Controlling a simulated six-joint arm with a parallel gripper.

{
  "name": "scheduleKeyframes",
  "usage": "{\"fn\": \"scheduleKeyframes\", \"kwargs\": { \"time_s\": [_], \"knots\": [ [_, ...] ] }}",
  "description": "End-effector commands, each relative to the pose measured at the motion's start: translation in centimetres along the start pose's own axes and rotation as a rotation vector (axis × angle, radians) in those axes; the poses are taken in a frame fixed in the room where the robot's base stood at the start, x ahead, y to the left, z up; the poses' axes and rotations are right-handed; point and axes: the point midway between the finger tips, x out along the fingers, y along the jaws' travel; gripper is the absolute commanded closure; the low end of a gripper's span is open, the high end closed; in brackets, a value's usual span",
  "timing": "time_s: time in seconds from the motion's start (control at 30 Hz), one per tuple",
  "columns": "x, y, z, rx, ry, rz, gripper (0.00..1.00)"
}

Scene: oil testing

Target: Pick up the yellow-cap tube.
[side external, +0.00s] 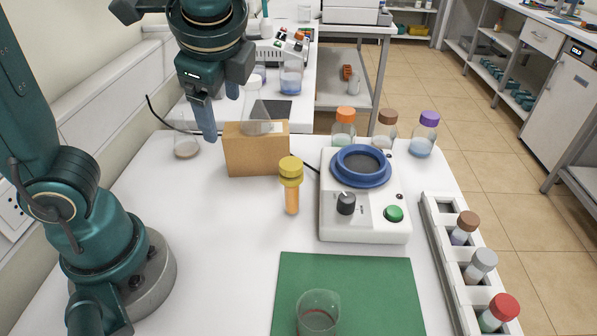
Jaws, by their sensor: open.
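The yellow-cap tube (291,184) stands upright on the white table near the middle of the side external view. It has a wide yellow cap and a narrow orange body. My gripper (221,118) hangs at the upper left, with its fingers pointing down. It is open with nothing between the fingers. In the picture it is up and to the left of the tube, apart from it, near the left end of a cardboard box.
The cardboard box (250,155) is behind the tube; a white device (362,225) with a blue ring is on its right. A green mat (390,285) with a glass beaker (318,315) lies in front. A rack (440,225) holds capped vials at right. The table left of the tube is clear.

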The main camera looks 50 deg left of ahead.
Motion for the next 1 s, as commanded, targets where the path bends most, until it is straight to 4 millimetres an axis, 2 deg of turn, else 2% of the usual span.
{"fn": "scheduleKeyframes", "kwargs": {
  "time_s": [0.1,0.3,0.77,1.0],
  "knots": [
    [0.2,-1.5,-1.8,0.282,-0.145,-0.079,0.22],
    [-0.2,-3.1,-4.3,0.587,-0.337,-0.182,0.22],
    [-1.7,-3.7,-8.7,0.930,-0.616,-0.320,0.22],
    [3.6,-1.3,-10.2,0.941,-0.628,-0.317,0.22]
  ]
}}
